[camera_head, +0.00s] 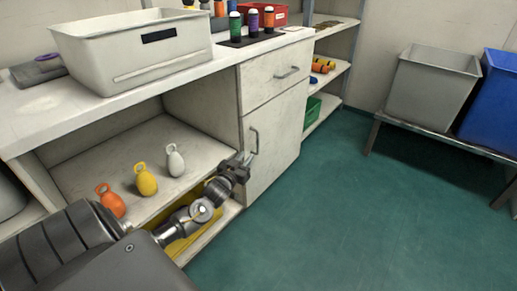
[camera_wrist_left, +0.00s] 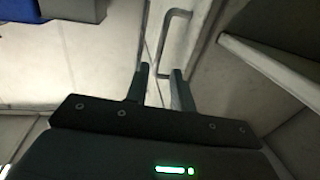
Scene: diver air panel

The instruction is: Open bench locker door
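The bench locker door (camera_head: 275,145) is a pale panel under the drawer at the right end of the bench, and it looks closed. Its upright bar handle (camera_head: 256,141) is near the door's left edge. In the left wrist view the handle (camera_wrist_left: 166,38) is a metal loop just ahead of the fingers. My left gripper (camera_head: 246,158) is at the handle's lower part, in front of the door. In the left wrist view its two fingers (camera_wrist_left: 160,72) are apart, with the handle's lower end around the gap. I cannot tell whether they touch it. My right gripper is not in view.
The open shelf left of the door holds orange (camera_head: 110,201), yellow (camera_head: 146,180) and white (camera_head: 175,160) ringed weights. A drawer (camera_head: 272,76) is above the door. Grey (camera_head: 430,90) and blue (camera_head: 490,105) bins stand right. The green floor (camera_head: 350,210) before the door is clear.

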